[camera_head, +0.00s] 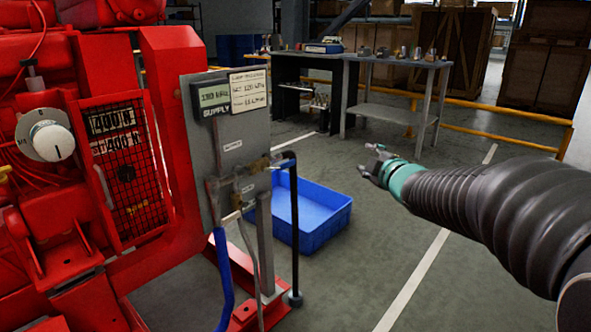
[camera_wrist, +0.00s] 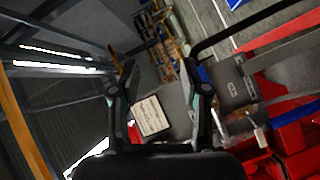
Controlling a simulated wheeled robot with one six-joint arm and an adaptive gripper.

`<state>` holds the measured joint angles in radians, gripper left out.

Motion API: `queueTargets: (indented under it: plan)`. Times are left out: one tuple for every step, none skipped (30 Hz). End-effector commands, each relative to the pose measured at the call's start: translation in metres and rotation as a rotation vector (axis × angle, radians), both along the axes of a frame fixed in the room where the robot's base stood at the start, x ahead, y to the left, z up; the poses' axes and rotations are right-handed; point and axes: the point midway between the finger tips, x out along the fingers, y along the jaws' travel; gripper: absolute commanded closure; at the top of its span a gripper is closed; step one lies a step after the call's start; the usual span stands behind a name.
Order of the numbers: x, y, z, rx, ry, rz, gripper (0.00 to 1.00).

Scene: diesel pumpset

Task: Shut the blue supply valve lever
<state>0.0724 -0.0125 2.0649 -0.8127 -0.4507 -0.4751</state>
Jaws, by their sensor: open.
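A grey panel (camera_head: 235,140) stands beside the red machine in the head view, with pipes and small valve fittings (camera_head: 238,188) on its lower part. A long blue piece (camera_head: 224,275) hangs down below these fittings; I cannot tell whether it is a lever or a hose. In the wrist view a small blue piece (camera_wrist: 203,74) shows near one finger, too small to identify. My gripper (camera_head: 370,160) is open and empty, well right of the panel and apart from it.
The red machine (camera_head: 190,180) fills the left side. A supply display (camera_head: 213,96) and a label card (camera_head: 249,90) sit on the panel. A black bent pipe (camera_head: 294,225) stands at its right edge. A blue crate (camera_head: 325,212) lies behind. Floor at centre right is clear.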

Motion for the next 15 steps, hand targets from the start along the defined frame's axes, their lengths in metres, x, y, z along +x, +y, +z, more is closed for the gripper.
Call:
queueTargets:
  plan:
    - [0.017,0.013,-0.013,-0.049,-0.042,0.087,0.54]
    - [0.024,0.021,-0.017,-0.078,-0.071,0.142,0.54]
    - [0.033,0.032,-0.024,-0.112,-0.109,0.213,0.54]
    - [0.037,0.04,-0.028,-0.134,-0.137,0.265,0.54]
    - [0.041,0.047,-0.034,-0.155,-0.162,0.315,0.54]
    - [0.045,0.056,-0.041,-0.178,-0.195,0.379,0.54]
    - [0.046,0.062,-0.047,-0.192,-0.217,0.422,0.54]
    - [0.047,0.067,-0.051,-0.204,-0.238,0.464,0.54]
    - [0.048,0.074,-0.058,-0.216,-0.262,0.513,0.54]
    - [0.048,0.078,-0.062,-0.224,-0.278,0.546,0.54]
    - [0.048,0.081,-0.065,-0.23,-0.293,0.574,0.54]
    - [0.047,0.085,-0.07,-0.235,-0.308,0.606,0.54]
    - [0.046,0.087,-0.072,-0.238,-0.319,0.627,0.54]
    - [0.046,0.089,-0.074,-0.242,-0.327,0.642,0.54]
    - [0.046,0.091,-0.076,-0.244,-0.335,0.658,0.54]
